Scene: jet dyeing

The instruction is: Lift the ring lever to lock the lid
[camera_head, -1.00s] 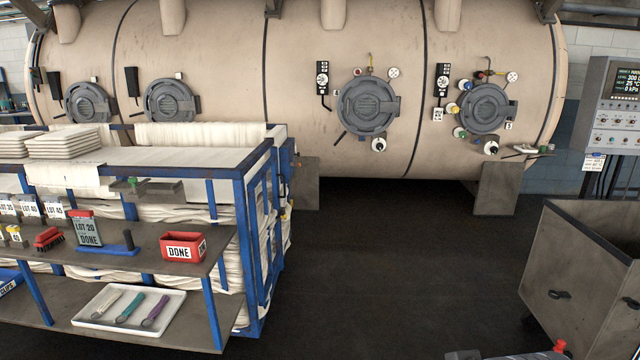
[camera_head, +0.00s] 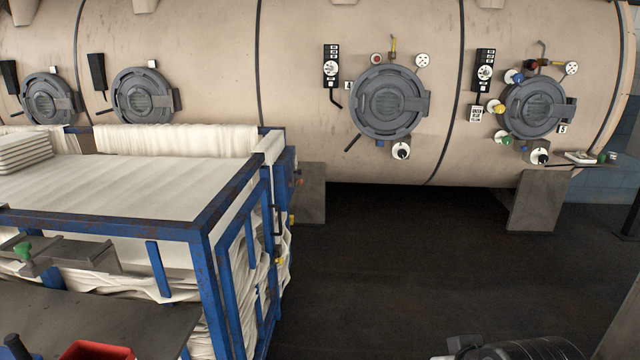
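Several round grey lids are set in the beige tank wall. The centre lid (camera_head: 388,103) and the right lid (camera_head: 537,104) face me and look closed; I cannot tell whether either is locked. A thin dark lever (camera_head: 353,144) slants down at the lower left of the centre lid. Two more lids are at the left, the nearer one (camera_head: 143,96) and the far-left one (camera_head: 50,98). Which lid and lever the task means is not clear. A dark, rounded part of my own arm shows at the bottom right edge. My gripper's fingers are not seen.
A blue-framed cart (camera_head: 205,232) stacked with white cloth fills the left. A red box (camera_head: 98,350) sits on its front shelf. Grey supports (camera_head: 536,200) stand under the tank. The dark floor (camera_head: 400,260) is clear between cart and tank.

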